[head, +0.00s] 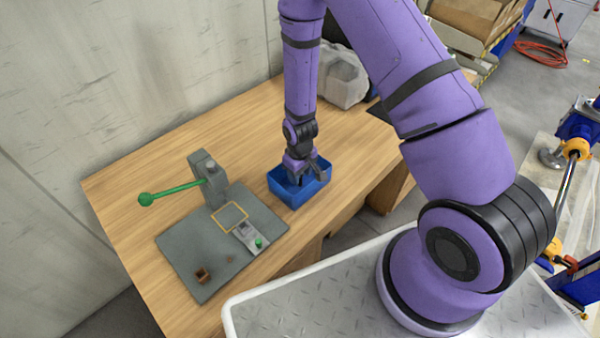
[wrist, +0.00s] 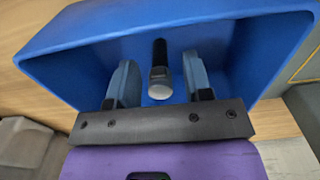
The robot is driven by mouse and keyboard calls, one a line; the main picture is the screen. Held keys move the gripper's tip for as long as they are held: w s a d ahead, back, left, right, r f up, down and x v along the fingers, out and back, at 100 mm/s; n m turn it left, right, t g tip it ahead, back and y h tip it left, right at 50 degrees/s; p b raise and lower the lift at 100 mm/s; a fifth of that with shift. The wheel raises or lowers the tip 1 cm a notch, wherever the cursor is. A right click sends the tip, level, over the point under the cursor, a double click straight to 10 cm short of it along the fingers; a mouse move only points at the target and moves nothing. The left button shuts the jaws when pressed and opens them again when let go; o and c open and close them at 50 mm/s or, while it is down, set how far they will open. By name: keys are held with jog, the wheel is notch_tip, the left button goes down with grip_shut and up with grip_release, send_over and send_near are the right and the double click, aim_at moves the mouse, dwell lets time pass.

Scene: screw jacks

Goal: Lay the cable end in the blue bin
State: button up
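The blue bin (head: 306,195) stands on the wooden table, and it fills much of the wrist view (wrist: 70,62). My gripper (head: 302,178) points down into the bin, its fingertips hidden by the bin wall in the head view. In the wrist view the two grey-blue fingers (wrist: 161,80) are apart inside the bin. The cable end (wrist: 159,72), a dark cylinder with a pale grey tip, is in the bin between the fingers. A gap shows on each side of it, so neither finger appears to touch it. The head view does not show it.
Left of the bin, a grey plate (head: 182,250) carries an upright press (head: 207,178) with a green-knobbed lever (head: 146,199), a yellow square outline and a small brown block (head: 203,275). The table's left part is bare.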

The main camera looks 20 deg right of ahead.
notch_tip(320, 180, up, 12)
jog(key=shift+r, duration=0.25)
dwell(0.6)
jog(key=s+d+r+m+t, duration=0.1)
jog(key=s+d+r, duration=0.1)
jog(key=r, duration=1)
jog(key=s+d+r+m+t, duration=0.1)
jog(key=s+d+r, duration=0.15)
jog(key=r, duration=0.85)
jog(key=s+d+r+m+t, duration=0.2)
jog(key=s+r+t, duration=0.1)
jog(key=s+r, duration=1.2)
jog(key=shift+s+m, duration=0.3)
jog(key=shift+s, duration=1.85)
